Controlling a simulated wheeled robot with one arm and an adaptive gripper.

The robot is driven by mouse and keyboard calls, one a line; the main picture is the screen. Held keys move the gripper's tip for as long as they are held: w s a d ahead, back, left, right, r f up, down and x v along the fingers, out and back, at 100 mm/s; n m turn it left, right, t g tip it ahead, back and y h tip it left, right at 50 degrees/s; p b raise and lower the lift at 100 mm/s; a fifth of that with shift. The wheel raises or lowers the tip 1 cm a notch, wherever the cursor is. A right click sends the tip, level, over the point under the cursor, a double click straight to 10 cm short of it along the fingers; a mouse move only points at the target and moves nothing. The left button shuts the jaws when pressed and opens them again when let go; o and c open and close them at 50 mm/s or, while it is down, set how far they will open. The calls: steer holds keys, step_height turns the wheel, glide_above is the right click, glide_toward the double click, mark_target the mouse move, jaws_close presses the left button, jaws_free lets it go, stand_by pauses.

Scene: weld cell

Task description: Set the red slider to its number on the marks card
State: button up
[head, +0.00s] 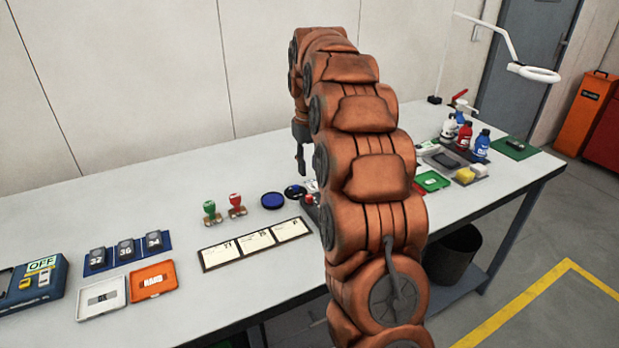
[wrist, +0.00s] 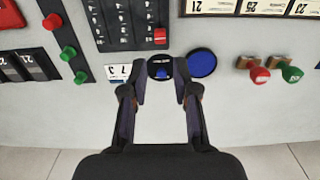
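The red slider (wrist: 160,36) shows in the wrist view at the right end of a black panel (wrist: 110,22) with printed marks. A small red knob that looks like it shows beside my arm in the head view (head: 309,199). A white card (wrist: 117,72) with dark upside-down digits, possibly the marks card, lies below the panel, beside my left finger. I cannot read its digits surely. My gripper (wrist: 160,78) is open and empty, its fingertips on either side of a black round pad and apart from the slider. My arm hides most of the panel in the head view.
A blue round pad (wrist: 202,64), a red stamp (wrist: 260,74) and a green stamp (wrist: 292,74) stand to the right. Green knobs (wrist: 67,52) are at left. A number-card frame (head: 255,245) lies near the front edge. Bottles (head: 465,137) stand far right.

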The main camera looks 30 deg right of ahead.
steer(key=shift+r, duration=1.25)
steer(key=s+a+r+n+p, duration=0.1)
steer(key=s+a+r+p, duration=0.1)
steer(key=s+a, duration=1.25)
steer(key=s+a+f, duration=0.2)
steer(key=s, duration=0.6)
steer(key=s+a+f+g+p, duration=0.1)
steer(key=s+a+f, duration=0.1)
steer(key=s, duration=0.6)
steer(key=s+a+f+p, duration=0.1)
steer(key=s+a+f, duration=0.1)
steer(key=s, duration=0.6)
steer(key=shift+a+f+g, duration=0.2)
steer(key=shift+a+g, duration=0.2)
steer(key=shift+a, duration=0.1)
